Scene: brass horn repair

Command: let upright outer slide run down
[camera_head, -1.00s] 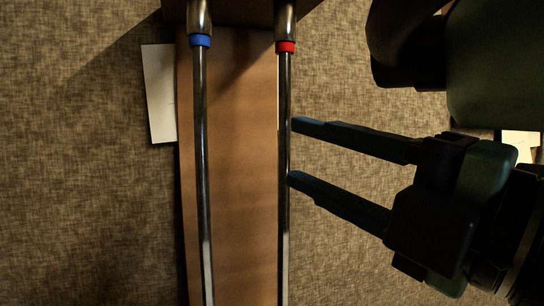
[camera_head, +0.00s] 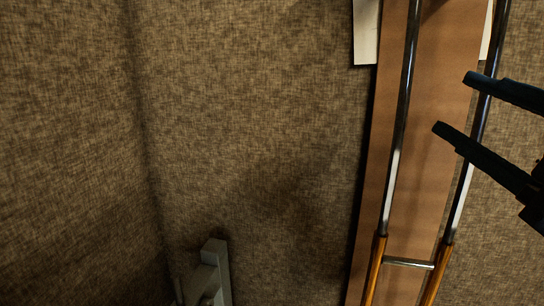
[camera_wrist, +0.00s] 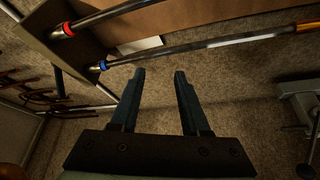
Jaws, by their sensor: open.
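The slide stands as two parallel tubes. Bright silver tubes (camera_head: 399,130) run down into brass-coloured tubes (camera_head: 433,284), joined near their top by a silver crosspiece (camera_head: 408,262). In the wrist view, a red band (camera_wrist: 66,30) and a blue band (camera_wrist: 102,66) mark the tubes' other end; a brass-coloured part (camera_wrist: 308,27) shows at the right edge. My gripper (camera_head: 455,103) is open and empty, its fingers crossing the right silver tube in the head view, above the brass part. In the wrist view the nearer tube passes just beyond the fingertips (camera_wrist: 160,73); contact cannot be told.
A brown panel (camera_head: 430,100) lies behind the tubes, with a white sheet (camera_head: 366,32) beside it. A grey fixture (camera_head: 207,278) stands at the bottom of the head view. Dark racks (camera_wrist: 35,95) show at left in the wrist view. The carpet between is clear.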

